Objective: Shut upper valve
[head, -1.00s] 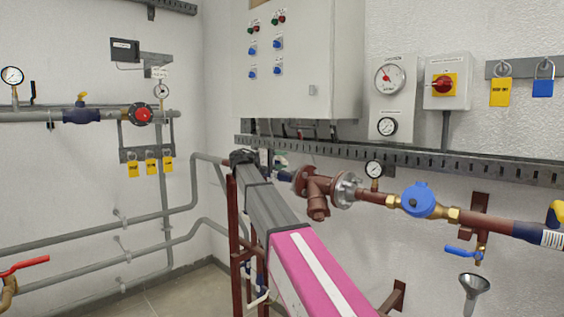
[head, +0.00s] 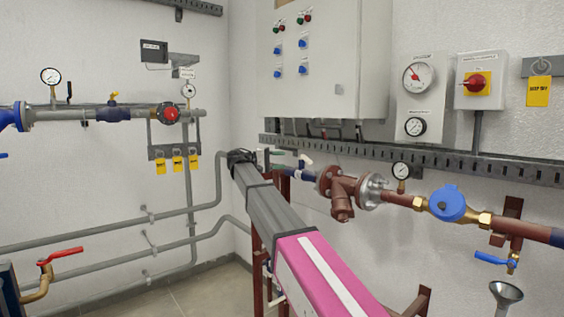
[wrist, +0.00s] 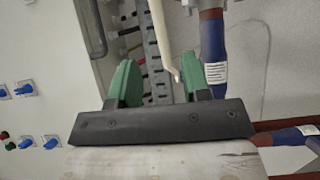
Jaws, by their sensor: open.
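My gripper (wrist: 170,70) shows its two green fingers spread apart in the wrist view, with nothing gripped. A cream lever (wrist: 163,38) runs down the picture between the fingers, its bent tip near the right one. I cannot tell how deep between the fingers it lies. A blue pipe section with a white label (wrist: 216,58) stands just right of the right finger. In the head view, a small white lever (head: 306,160) sits above a dark blue fitting (head: 302,174), just beyond the end of my arm. The gripper there is small and mostly hidden.
A slotted rail (head: 420,159) runs along the wall below a grey cabinet (head: 320,60). A brown flanged strainer (head: 342,190) and a blue-capped meter (head: 448,203) follow to the right. A red lever valve (head: 62,257) is at lower left. Floor shows at lower left.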

